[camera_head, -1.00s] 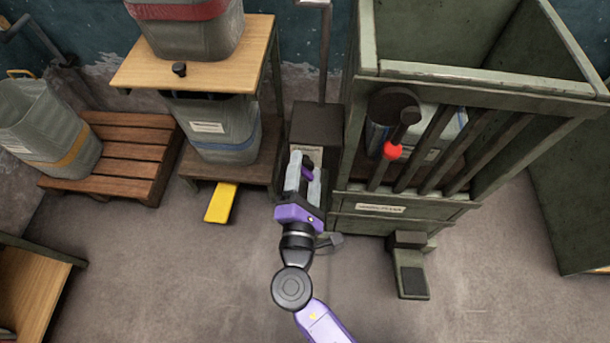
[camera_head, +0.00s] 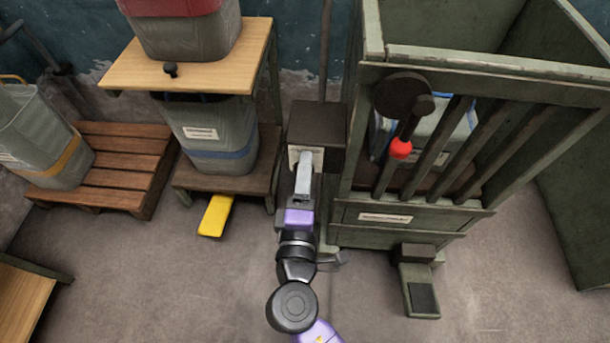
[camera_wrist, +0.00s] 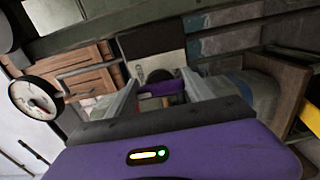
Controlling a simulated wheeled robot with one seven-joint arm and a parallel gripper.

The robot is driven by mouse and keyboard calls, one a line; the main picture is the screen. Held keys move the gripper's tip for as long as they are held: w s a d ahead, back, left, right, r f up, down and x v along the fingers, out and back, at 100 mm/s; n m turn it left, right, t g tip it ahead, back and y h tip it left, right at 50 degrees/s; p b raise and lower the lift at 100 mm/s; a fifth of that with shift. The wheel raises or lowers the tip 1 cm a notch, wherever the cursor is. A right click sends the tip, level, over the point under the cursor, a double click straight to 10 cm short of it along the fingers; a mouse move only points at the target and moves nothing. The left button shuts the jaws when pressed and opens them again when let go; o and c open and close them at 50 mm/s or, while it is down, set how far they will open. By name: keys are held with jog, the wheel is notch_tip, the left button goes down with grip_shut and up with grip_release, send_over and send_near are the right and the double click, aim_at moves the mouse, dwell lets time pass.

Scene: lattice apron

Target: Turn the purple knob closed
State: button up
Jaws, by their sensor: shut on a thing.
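The purple knob (camera_wrist: 166,88) shows in the wrist view as a small purple piece between my two fingertips, in front of a dark round part on a pale plate. My gripper (camera_head: 303,165) is shut on the knob, its fingers reaching up to the front of a dark box (camera_head: 318,124) with a pale label. In the wrist view my gripper (camera_wrist: 160,82) has one finger on each side of the knob. In the head view the fingers hide the knob, and its turn angle cannot be told.
A wooden stand (camera_head: 120,92) with bins and a yellow pedal (camera_head: 215,215) is on the left. The floor in front is clear.

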dwell(0.3)
jog(key=o, duration=1.4)
jog(key=shift+c, duration=0.2)
jog(key=shift+s, duration=0.1)
jog(key=s, duration=0.7)
jog(key=shift+s+a+p, duration=0.15)
jog(key=shift+s+p, duration=0.2)
